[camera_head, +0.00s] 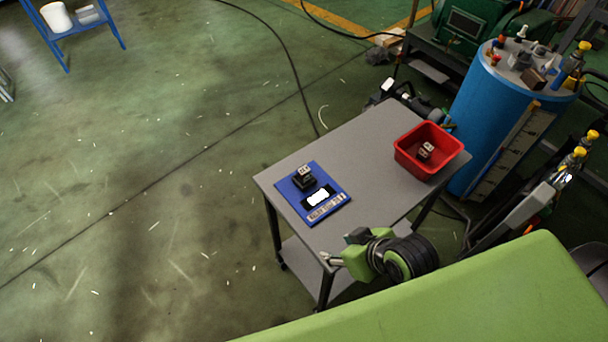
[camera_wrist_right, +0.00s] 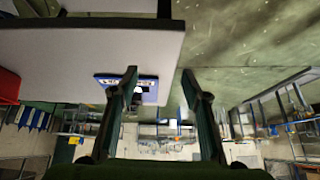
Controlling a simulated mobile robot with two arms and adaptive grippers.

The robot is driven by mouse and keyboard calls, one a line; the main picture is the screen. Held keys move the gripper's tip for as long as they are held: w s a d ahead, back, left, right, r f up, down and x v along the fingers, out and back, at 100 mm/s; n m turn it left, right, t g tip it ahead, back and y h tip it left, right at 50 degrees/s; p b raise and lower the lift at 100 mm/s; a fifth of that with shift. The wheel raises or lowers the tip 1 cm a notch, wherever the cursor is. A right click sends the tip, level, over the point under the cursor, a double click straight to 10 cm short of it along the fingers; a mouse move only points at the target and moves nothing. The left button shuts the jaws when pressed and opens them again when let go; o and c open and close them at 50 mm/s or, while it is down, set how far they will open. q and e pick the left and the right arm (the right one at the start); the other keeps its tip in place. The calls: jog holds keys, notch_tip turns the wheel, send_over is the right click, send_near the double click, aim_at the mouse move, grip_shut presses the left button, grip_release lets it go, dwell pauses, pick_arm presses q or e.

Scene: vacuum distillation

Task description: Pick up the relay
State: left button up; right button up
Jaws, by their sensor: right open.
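A small relay-like block with a pale top (camera_head: 304,171) sits on a black base (camera_head: 304,182) on the blue board (camera_head: 334,193). A similar small block (camera_head: 426,151) lies in the red bin (camera_head: 411,162). Which of the two is the relay I cannot tell for certain. My right gripper (camera_head: 332,259) is open and empty at the table's near edge, apart from both blocks. In the right wrist view its fingers (camera_wrist_right: 160,75) stand wide apart, and the blue board (camera_wrist_right: 150,82) shows partly behind one finger. My left gripper is not in view.
The grey table (camera_head: 370,135) has bare room between board and bin. A blue cylinder (camera_head: 490,115) with bottles and small items on top stands right of it. A blue shelf (camera_head: 60,35) is far back left. Cables cross the open green floor.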

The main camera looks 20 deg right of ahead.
aim_at(307, 173)
jog(key=w+t, duration=0.1)
jog(key=w, duration=0.1)
jog(key=w+y, duration=0.1)
jog(key=w, duration=0.1)
jog(key=w+r+t, duration=0.1)
jog(key=w, duration=0.1)
jog(key=shift+w+a+n+t+y, duration=0.1)
jog(key=shift+w+n+t+y, duration=0.2)
jog(key=shift+n, duration=0.1)
jog(key=w+d+r+t, duration=0.3)
jog(key=w, duration=0.3)
jog(key=shift+y, duration=0.3)
jog(key=x, duration=0.4)
jog(key=p+x, duration=0.1)
jog(key=x, duration=0.3)
jog(key=shift+w+d, duration=0.1)
jog(key=shift+w, duration=0.75)
jog(key=p+x, duration=0.1)
jog(key=x, duration=0.2)
jog(key=shift+w+r, duration=0.1)
jog(key=shift+w, duration=0.2)
jog(key=shift+w+a+f, duration=0.3)
jog(key=shift+w, duration=0.15)
grip_shut()
